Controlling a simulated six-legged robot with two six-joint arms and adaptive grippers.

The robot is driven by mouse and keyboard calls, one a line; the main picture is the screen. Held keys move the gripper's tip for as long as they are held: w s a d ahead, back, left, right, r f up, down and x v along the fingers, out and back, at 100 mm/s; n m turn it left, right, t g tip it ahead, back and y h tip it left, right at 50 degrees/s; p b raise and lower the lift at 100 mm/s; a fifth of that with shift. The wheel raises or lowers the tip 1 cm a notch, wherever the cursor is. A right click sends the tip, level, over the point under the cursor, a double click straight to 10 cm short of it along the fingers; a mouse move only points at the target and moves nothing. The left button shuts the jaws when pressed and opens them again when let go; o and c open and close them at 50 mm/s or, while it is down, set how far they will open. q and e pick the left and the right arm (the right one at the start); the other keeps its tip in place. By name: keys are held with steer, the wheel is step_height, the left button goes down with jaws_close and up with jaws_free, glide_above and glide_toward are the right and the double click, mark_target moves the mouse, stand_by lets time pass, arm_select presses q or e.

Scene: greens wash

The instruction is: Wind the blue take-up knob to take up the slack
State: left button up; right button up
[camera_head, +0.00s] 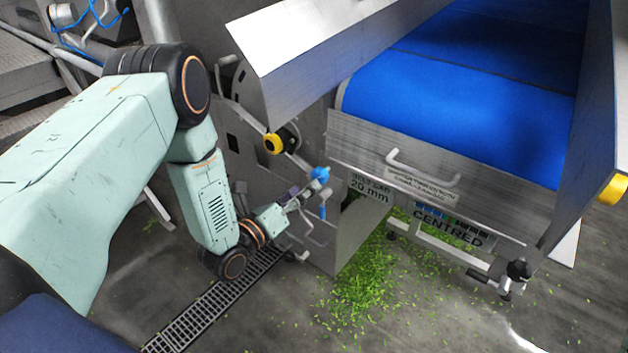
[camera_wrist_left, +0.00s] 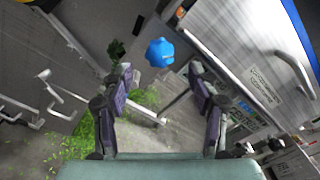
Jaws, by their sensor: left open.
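The blue take-up knob (camera_head: 320,174) sticks out at the left front corner of the conveyor, below the metal guard. It also shows in the left wrist view (camera_wrist_left: 160,52), just beyond the fingertips and roughly midway between them. My left gripper (camera_head: 306,191) is open and empty, close to the knob on its lower left. In the left wrist view its two dark fingers (camera_wrist_left: 160,76) are spread apart, with the knob not visibly between the pads. The blue belt (camera_head: 470,85) lies behind the front plate. A sign reads "20 mm" (camera_head: 370,188) and another reads "CENTRED" (camera_head: 447,228).
A yellow knob (camera_head: 273,143) sits on the side panel, up and left of the blue one. A metal handle (camera_head: 422,168) juts from the front plate. Green leaf scraps (camera_head: 370,285) lie on the floor by a drain grate (camera_head: 205,312). The floor in front is open.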

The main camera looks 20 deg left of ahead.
arm_select(q)
steer(key=shift+v, duration=2.45)
